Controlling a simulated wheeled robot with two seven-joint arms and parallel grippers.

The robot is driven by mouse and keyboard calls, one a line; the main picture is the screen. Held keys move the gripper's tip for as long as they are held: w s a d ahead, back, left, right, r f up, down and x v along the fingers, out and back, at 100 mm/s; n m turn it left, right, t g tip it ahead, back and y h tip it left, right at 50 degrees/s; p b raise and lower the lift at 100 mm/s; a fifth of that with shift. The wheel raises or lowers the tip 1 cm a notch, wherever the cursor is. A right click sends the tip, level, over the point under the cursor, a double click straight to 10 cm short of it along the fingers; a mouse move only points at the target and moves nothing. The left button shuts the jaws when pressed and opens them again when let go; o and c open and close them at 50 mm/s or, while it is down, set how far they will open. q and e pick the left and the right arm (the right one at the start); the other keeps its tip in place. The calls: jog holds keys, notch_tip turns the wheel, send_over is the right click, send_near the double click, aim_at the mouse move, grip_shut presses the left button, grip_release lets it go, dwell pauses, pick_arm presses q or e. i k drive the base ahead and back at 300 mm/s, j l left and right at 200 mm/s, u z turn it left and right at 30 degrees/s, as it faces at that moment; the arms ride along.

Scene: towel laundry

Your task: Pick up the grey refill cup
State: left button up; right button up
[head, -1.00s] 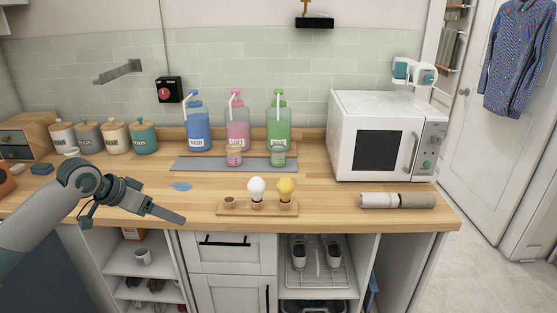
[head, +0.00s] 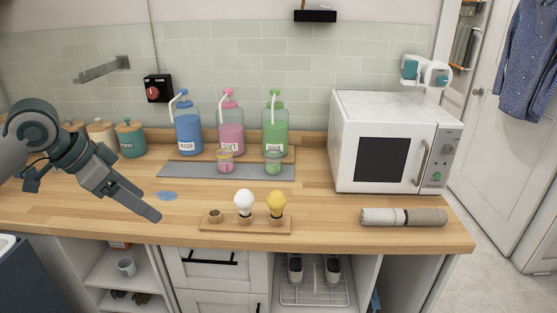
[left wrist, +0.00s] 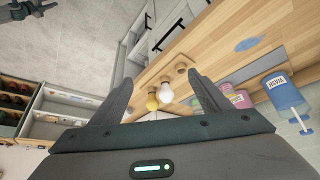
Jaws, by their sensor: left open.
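A pale grey cup (head: 126,267) stands on an open shelf below the counter at the lower left of the head view. It is the only grey cup I can make out. My left gripper (head: 150,212) is above the counter's front left part, higher than the cup and to its right in the picture. Its jaws are open and empty; the left wrist view shows both fingers spread (left wrist: 160,82), with the bulb holder beyond them. A dark mechanical part at the top left corner of the left wrist view may be my right gripper; its jaws are unclear.
A wooden holder (head: 222,223) with a white and a yellow bulb lies near the counter's front edge. Pink (head: 225,161) and green (head: 273,162) cups stand on a grey mat before pump bottles. A blue puddle-like patch (head: 165,196) is beside my gripper. A microwave (head: 385,145) stands right.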

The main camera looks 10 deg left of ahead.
aim_at(273, 158)
jog(key=i+l, duration=0.25)
jog(key=i, duration=0.25)
jog(key=i+l, duration=0.3)
jog(key=i, duration=0.2)
jog(key=i+l, duration=0.25)
jog(key=i, duration=0.25)
